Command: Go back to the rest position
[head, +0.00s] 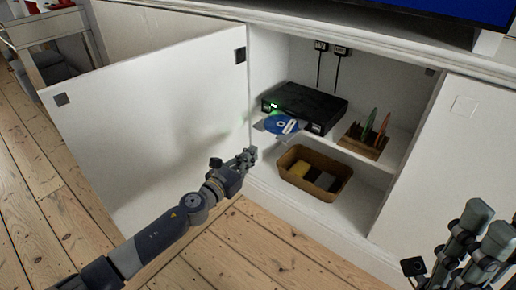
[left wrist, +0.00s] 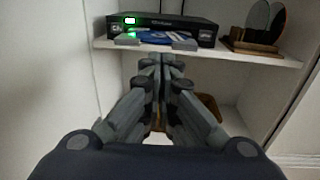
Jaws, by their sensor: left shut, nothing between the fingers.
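My left gripper (head: 246,158) is in front of the open cabinet, near the inner edge of the open left door. Its fingers are together and empty; it also shows in the left wrist view (left wrist: 158,62), where it hides part of the lower compartment. My right gripper (head: 490,235) is at the lower right of the head view, in front of the closed right door. Its fingers run partly out of the picture, so its opening is unclear.
A black disc player (head: 306,102) on the shelf has its tray out with a blue disc (head: 280,124). A wooden rack (head: 362,140) stands beside it. A brown basket (head: 297,160) sits below. The open left door (head: 150,120) swings out left; floorboards (head: 240,245) are clear.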

